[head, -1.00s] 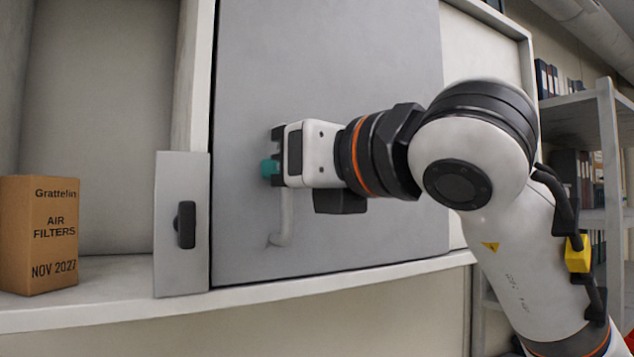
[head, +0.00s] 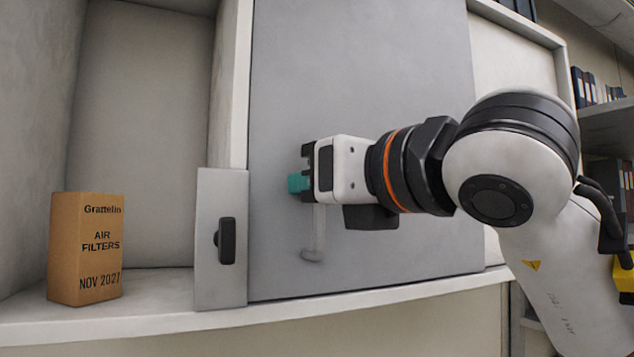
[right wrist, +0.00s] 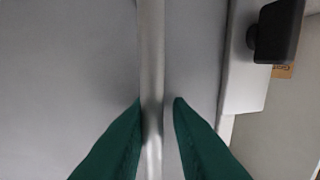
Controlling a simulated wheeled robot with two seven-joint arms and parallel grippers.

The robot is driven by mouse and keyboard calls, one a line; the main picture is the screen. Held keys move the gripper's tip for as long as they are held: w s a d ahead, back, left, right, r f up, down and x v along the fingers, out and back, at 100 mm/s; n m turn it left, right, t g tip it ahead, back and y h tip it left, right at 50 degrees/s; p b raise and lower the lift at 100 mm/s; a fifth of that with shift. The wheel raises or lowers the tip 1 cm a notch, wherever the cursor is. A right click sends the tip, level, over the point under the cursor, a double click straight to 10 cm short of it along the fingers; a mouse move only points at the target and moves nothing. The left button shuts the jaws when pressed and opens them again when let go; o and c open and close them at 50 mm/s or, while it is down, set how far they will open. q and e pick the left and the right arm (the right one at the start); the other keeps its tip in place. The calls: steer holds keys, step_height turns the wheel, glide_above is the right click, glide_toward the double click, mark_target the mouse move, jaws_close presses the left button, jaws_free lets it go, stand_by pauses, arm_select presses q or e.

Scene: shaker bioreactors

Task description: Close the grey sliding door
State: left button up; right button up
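The grey sliding door (head: 400,75) is a large flat panel in the middle of the head view, beside an open bay on the left. Its handle (head: 318,225) is a pale vertical bar; the lower end shows below my gripper. My right gripper (head: 297,183) is at the handle. In the right wrist view, its dark green fingers (right wrist: 156,112) stand on both sides of the bar (right wrist: 152,60). The left finger is at or very near the bar, and a gap shows on the right. My left gripper is not in view.
A narrow grey panel with a black knob (head: 226,240) stands left of the door's edge. A cardboard air filter box (head: 85,250) stands in the open bay on the pale ledge (head: 150,315). Shelves with binders (head: 605,125) stand at the right.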

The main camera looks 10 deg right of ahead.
steer(key=shift+s, duration=0.1)
steer(key=b+v, duration=0.4)
steer(key=v, duration=0.8)
steer(key=shift+b, duration=0.35)
steer(key=shift+d, duration=0.1)
